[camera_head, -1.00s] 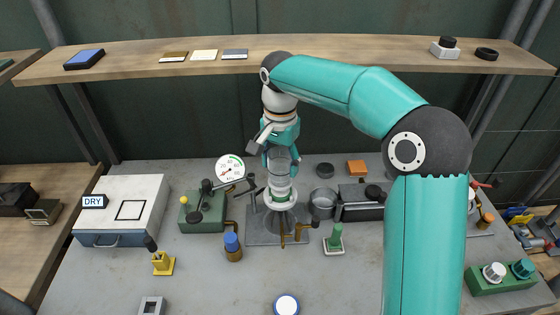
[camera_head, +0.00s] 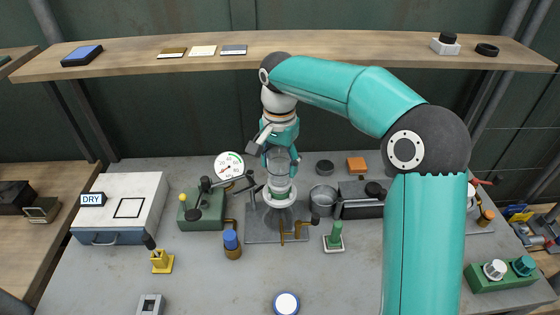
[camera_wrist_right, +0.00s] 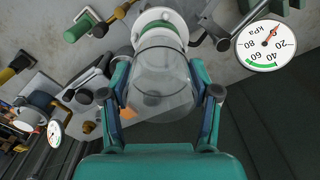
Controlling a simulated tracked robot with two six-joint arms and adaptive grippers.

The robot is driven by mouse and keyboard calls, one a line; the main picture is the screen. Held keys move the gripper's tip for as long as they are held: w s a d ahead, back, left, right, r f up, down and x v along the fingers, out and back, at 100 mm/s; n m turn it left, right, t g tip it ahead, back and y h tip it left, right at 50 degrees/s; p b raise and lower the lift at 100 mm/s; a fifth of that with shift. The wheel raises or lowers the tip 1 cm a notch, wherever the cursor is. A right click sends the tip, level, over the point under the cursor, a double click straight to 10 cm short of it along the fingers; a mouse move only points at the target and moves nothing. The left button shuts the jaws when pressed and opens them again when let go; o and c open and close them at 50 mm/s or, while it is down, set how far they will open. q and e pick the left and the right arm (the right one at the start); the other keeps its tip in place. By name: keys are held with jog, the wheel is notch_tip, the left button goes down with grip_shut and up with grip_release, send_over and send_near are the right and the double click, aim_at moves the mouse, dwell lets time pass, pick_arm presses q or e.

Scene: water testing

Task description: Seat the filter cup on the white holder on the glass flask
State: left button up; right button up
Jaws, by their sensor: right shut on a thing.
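The clear filter cup (camera_head: 279,172) is held upright by my right gripper (camera_head: 280,155), directly over the white holder (camera_head: 268,193) on the glass flask (camera_head: 279,218). In the right wrist view, the fingers (camera_wrist_right: 160,92) are shut on both sides of the clear cup (camera_wrist_right: 160,75). A green band (camera_wrist_right: 160,30) and the white holder's rim (camera_wrist_right: 156,16) show beyond its far end. The cup's lower end is at the holder's opening; I cannot tell whether it is fully seated. The flask is partly hidden below the holder. My left gripper is out of view.
A pressure gauge (camera_head: 229,166) and a green valve box (camera_head: 203,212) stand left of the flask. The shelf (camera_head: 330,55) is above.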

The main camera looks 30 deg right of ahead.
jog(key=shift+f+b, duration=0.6)
jog(key=shift+f, duration=0.35)
jog(key=shift+r, duration=0.1)
jog(key=o, duration=1.2)
jog(key=shift+o, duration=0.2)
notch_tip(320, 180, up, 5)
jog(key=p, duration=0.5)
jog(key=shift+r, duration=0.1)
jog(key=shift+r+p, duration=0.3)
jog(key=shift+r, duration=0.6)
